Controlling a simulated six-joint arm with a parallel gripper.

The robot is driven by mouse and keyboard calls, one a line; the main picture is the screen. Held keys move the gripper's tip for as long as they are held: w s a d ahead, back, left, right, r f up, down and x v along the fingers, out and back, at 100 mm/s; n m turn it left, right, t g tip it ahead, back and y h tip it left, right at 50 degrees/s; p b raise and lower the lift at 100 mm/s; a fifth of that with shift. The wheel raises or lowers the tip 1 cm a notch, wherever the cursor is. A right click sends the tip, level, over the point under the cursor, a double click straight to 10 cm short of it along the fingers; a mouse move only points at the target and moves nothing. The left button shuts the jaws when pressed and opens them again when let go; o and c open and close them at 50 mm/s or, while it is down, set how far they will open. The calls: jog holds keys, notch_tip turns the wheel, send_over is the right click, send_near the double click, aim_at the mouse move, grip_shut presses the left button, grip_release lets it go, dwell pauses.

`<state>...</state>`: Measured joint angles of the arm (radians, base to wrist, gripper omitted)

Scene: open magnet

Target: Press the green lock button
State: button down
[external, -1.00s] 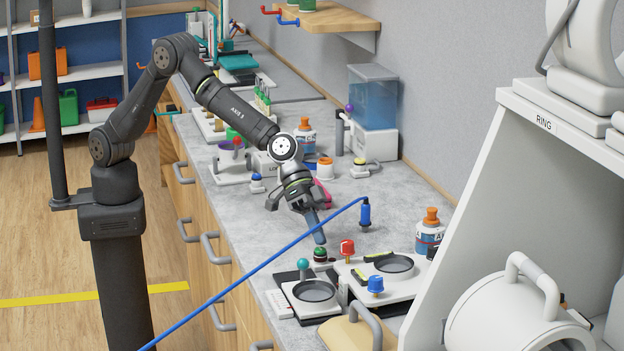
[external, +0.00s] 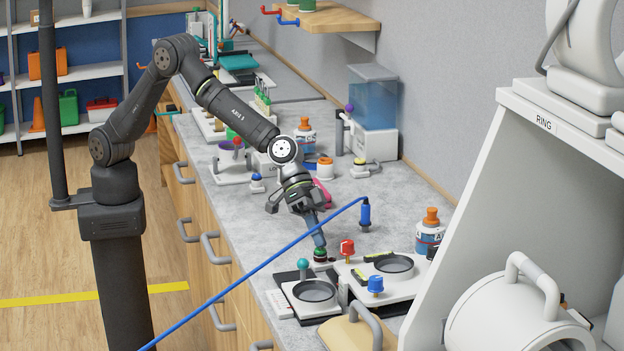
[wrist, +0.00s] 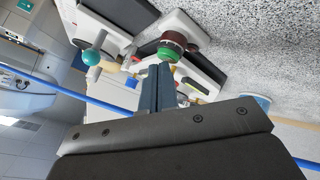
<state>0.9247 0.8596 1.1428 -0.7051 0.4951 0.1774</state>
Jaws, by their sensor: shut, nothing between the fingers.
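The green lock button (external: 320,254) is a small green dome on a dark red-brown base, on the grey bench beside the white plates. It also shows in the wrist view (wrist: 168,54), just beyond the fingertips. My gripper (external: 319,242) points down and slightly right, with its fingers together and empty. Its tips are right at the top of the green button in the external view, and they also show in the wrist view (wrist: 162,72). I cannot tell whether they touch it or sit just above it.
A red knob (external: 347,248) stands close to the right of the button, a teal ball knob (external: 303,264) to its lower left, and a blue knob (external: 376,284) to its lower right. A blue cable (external: 270,263) crosses the external view. The bench left of the button is clear.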

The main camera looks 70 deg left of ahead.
jog(key=shift+f, duration=0.15)
dwell(0.4)
jog(key=shift+r, duration=0.45)
jog(key=shift+r, duration=3.05)
